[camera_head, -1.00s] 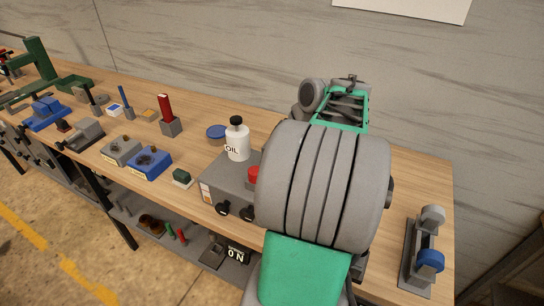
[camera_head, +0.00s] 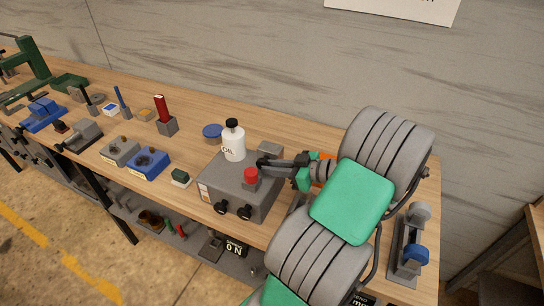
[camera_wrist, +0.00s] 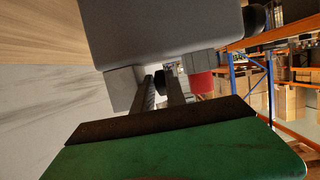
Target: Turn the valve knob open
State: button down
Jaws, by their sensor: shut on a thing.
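A grey control box (camera_head: 220,187) stands at the front of the bench, with a red button (camera_head: 251,176) on top and two black knobs (camera_head: 221,208) (camera_head: 245,212) on its front face. My gripper (camera_head: 266,163) reaches in from the right, just above the box top and behind the red button. In the wrist view its two dark fingers (camera_wrist: 160,88) lie between the red button (camera_wrist: 202,82) and a grey block (camera_wrist: 121,88). They are shut on a small dark knob-like part (camera_wrist: 160,76), mostly hidden. I cannot tell which way it is turned.
A white oil bottle (camera_head: 234,145) stands close to the fingertips, on the left. A grey stand with a blue knob (camera_head: 416,255) is at the right end of the bench. Blue and grey blocks stand left of the box.

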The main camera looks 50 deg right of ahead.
jog(key=p, duration=0.3)
jog(key=shift+t+y, duration=0.3)
jog(key=shift+f+p, duration=0.15)
jog(key=shift+p, duration=0.25)
jog(key=shift+f, duration=0.2)
jog(key=c, duration=1.6)
grip_release()
jog(key=shift+c, duration=0.2)
